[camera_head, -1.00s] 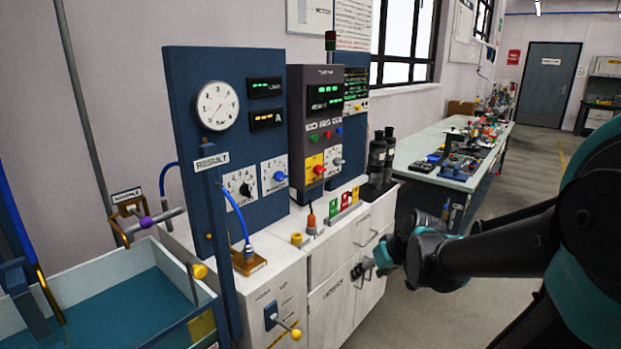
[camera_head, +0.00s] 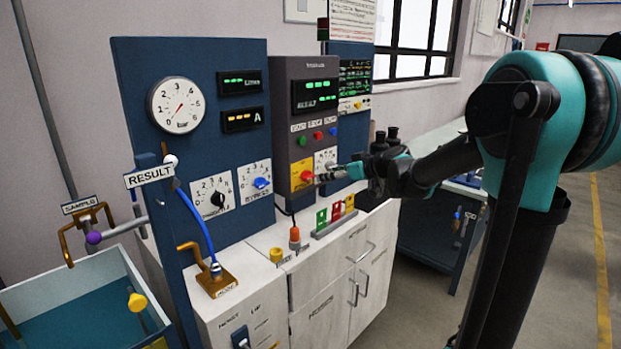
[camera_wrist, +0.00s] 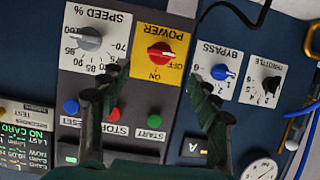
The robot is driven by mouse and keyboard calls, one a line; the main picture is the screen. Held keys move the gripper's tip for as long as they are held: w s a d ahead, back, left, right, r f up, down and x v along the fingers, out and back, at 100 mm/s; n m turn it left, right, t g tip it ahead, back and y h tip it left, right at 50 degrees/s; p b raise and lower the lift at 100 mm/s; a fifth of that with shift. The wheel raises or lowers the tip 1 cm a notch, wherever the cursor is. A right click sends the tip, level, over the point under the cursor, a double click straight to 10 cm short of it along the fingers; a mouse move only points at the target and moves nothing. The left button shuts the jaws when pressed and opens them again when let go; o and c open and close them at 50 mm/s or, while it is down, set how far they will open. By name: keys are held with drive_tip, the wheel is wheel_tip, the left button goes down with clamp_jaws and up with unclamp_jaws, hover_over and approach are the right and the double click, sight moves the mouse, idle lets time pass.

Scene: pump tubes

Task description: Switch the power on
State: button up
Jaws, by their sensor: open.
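The power switch is a red knob on a yellow plate marked POWER, OFF and ON. It sits low on the grey control panel in the head view (camera_head: 306,176) and near the top middle of the wrist view (camera_wrist: 160,53), where the lettering is upside down. I cannot tell for sure which mark the knob points to. My gripper (camera_wrist: 160,85) is open and empty, its two dark fingers spread with the knob between their lines but beyond their tips. In the head view my gripper (camera_head: 326,176) is just right of the knob; contact is not clear.
The blue bypass knob (camera_wrist: 222,72) is on the right. Green start (camera_wrist: 154,122) and red stop (camera_wrist: 114,114) buttons are close to the fingers. A cabinet (camera_head: 330,262) stands below the panel.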

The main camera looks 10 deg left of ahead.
sight(311, 177)
drive_tip(key=x, duration=1)
drive_tip(key=shift+f, duration=0.1)
drive_tip(key=shift+c, duration=0.6)
drive_tip(key=c, duration=1.1)
drive_tip(key=shift+o, duration=0.2)
